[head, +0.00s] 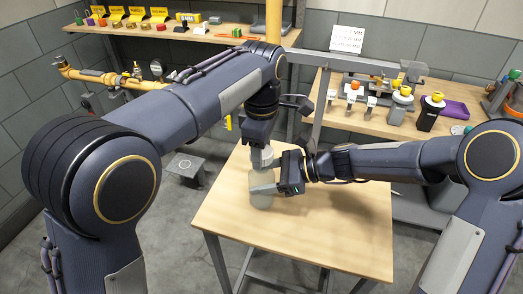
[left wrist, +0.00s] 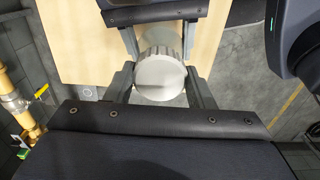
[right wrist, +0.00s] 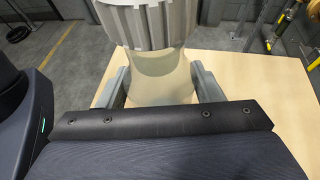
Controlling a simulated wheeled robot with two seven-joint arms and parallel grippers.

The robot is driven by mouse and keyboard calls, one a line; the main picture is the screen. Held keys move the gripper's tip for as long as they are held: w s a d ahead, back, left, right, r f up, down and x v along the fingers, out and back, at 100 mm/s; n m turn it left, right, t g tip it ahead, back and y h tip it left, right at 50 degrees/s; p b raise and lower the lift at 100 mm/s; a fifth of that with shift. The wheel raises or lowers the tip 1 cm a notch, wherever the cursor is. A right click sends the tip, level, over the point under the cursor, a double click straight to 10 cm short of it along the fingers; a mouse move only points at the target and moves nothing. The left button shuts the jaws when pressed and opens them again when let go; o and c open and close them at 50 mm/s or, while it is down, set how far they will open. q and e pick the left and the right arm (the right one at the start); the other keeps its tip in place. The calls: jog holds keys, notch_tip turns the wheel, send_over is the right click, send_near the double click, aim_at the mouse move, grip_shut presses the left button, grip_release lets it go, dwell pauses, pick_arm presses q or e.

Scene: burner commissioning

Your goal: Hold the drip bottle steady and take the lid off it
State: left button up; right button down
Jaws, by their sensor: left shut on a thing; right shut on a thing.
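The drip bottle (head: 262,202) stands upright on the small wooden table, pale and translucent. It also shows in the right wrist view (right wrist: 160,88), with its grey ribbed lid (right wrist: 152,24) directly above its shoulder. I cannot tell whether the lid is loose or seated. My left gripper (head: 262,158) comes down from above and is shut on the lid, whose round top (left wrist: 160,76) sits between its fingers in the left wrist view. My right gripper (head: 264,188) reaches in from the right and is shut around the bottle's body below the lid. The fingers partly hide the bottle.
The wooden table (head: 330,225) is otherwise clear. Behind on the right, a bench (head: 350,115) carries yellow-topped bottles (head: 402,104), metal fittings and a purple tray (head: 452,108). A back-left shelf (head: 130,30) holds small parts and yellow signs. A yellow pipe (head: 85,72) runs at the left.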

pick_arm(q)
jog(key=shift+r, duration=2)
pick_arm(e)
jog(key=shift+c, duration=1.6)
grip_release()
jog(key=shift+d, duration=0.1)
